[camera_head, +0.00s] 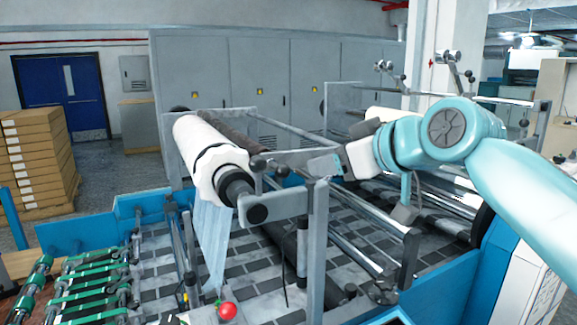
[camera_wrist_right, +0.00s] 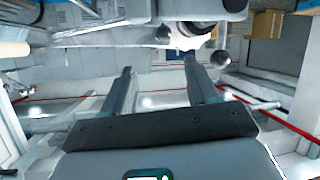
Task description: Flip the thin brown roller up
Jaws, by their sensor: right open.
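The thin brown roller (camera_head: 232,134) lies in the head view just behind and right of a thick white roll (camera_head: 205,150), running back to front along it. A dark round knob (camera_head: 258,163) sits near its front end. My right gripper (camera_head: 315,166) is right of that knob, beside the grey frame bracket, and looks apart from the roller. In the right wrist view its two fingers (camera_wrist_right: 158,74) are spread with nothing between them. A dark round knob (camera_wrist_right: 220,58) shows just beyond the right finger there. The brown roller is not clear in that view. My left gripper is out of view.
A grey bracket and upright post (camera_head: 318,240) stand in front of my right gripper. Metal rods (camera_head: 350,245) cross the machine bed on the right. A red knob (camera_head: 228,311) is at the bottom. Stacked boxes (camera_head: 35,155) stand far left.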

